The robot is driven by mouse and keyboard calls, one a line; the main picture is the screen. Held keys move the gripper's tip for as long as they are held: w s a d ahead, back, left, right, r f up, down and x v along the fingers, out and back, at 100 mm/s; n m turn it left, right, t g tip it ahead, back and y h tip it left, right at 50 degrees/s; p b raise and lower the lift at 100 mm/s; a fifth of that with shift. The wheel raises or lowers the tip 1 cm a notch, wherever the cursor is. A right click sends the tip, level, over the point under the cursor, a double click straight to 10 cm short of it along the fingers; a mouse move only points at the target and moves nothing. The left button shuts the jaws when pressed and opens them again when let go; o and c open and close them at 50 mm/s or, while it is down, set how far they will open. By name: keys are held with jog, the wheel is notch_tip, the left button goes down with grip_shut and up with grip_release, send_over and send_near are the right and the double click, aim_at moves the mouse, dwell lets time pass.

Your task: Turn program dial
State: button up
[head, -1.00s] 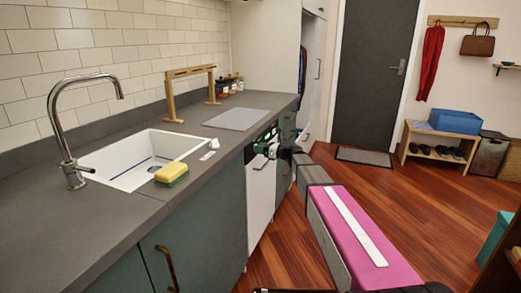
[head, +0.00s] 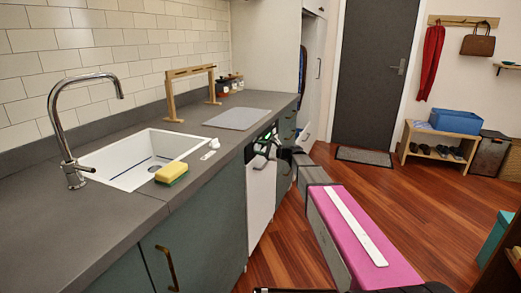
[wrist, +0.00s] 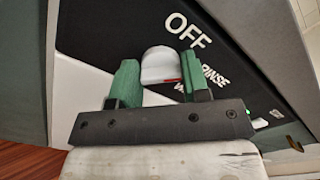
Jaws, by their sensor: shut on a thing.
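The program dial (wrist: 160,66) is a white round knob with a small red mark, on a black control panel (wrist: 105,22) with white lettering, including OFF and RINSE. In the wrist view my gripper (wrist: 157,72) has its two green fingers on either side of the dial, shut on it. The panel looks tilted there. In the head view my gripper (head: 264,152) is at the top of the white appliance front (head: 261,195) under the counter. The dial is too small or hidden to make out there.
The counter (head: 110,218) overhangs beside the appliance, with a sink (head: 120,170) and a yellow-green sponge (head: 171,173) on the left. A grey board (head: 237,119) lies above the appliance. The wooden floor (head: 420,215) to the right is largely clear.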

jog(key=shift+s+f+n, duration=0.1)
jog(key=shift+n, duration=2)
jog(key=shift+f+n, duration=0.1)
jog(key=shift+n, duration=2)
jog(key=o, duration=0.9)
jog(key=v, duration=1)
jog(key=shift+s+d, duration=0.15)
jog(key=shift+d, duration=0.25)
